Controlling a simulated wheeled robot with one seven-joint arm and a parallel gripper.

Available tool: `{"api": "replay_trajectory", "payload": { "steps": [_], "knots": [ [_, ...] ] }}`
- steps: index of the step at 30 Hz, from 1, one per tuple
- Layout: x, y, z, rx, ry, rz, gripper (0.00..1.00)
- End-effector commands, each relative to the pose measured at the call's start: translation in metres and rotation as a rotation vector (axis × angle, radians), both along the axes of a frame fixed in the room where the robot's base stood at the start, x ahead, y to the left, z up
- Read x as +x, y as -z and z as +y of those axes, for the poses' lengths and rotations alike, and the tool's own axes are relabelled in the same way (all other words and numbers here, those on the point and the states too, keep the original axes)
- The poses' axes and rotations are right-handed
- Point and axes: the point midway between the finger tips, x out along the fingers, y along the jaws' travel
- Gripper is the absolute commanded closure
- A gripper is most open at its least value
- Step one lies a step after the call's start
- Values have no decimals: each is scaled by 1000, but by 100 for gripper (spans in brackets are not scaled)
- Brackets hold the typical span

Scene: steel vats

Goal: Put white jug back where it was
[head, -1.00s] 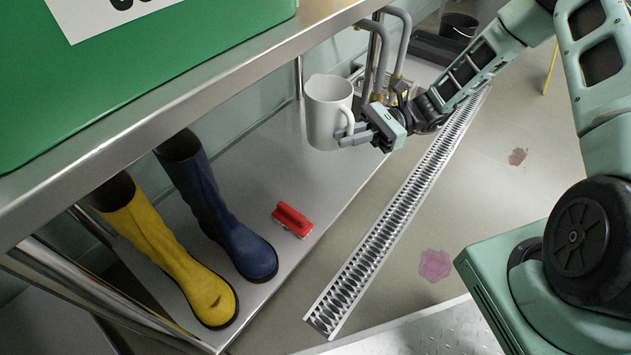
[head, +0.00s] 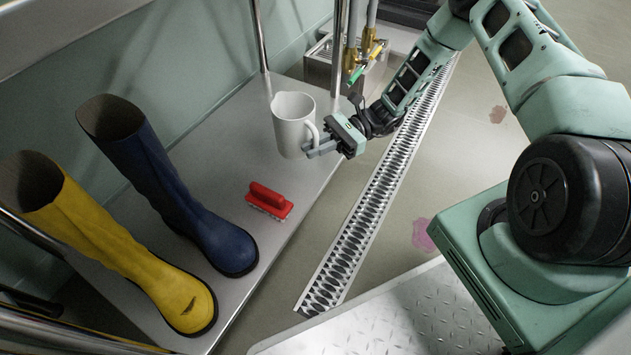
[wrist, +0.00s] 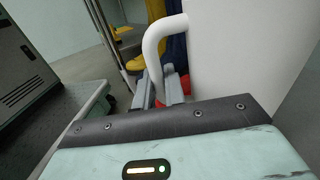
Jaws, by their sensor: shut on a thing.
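The white jug (head: 292,124) is upright at the right part of the steel shelf in the head view, its handle toward my gripper. My gripper (head: 318,150) is shut on the jug's handle from the right. In the wrist view the jug's white wall (wrist: 240,50) fills the right side, and its handle (wrist: 160,42) passes between the fingers (wrist: 160,88). The jug appears over the steel shelf (head: 215,165); I cannot tell whether its base touches the shelf.
A red brush (head: 268,200) lies on the shelf in front of the jug. A blue boot (head: 165,190) and a yellow boot (head: 110,250) stand to the left. A metal post (head: 260,35) rises behind the jug. A floor drain grate (head: 375,185) runs along the right.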

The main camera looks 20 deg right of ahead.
Motion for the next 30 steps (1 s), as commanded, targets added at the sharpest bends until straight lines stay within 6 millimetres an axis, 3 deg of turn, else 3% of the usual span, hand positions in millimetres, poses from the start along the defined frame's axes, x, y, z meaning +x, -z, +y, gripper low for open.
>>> {"api": "replay_trajectory", "payload": {
  "steps": [1,4,14,20,30],
  "knots": [
    [0,21,0,1,0,1,100],
    [0,41,0,2,0,-1,100],
    [0,66,0,0,0,-1,100],
    [0,97,0,2,0,0,100],
    [0,99,0,1,1,-1,100]
  ]
}}
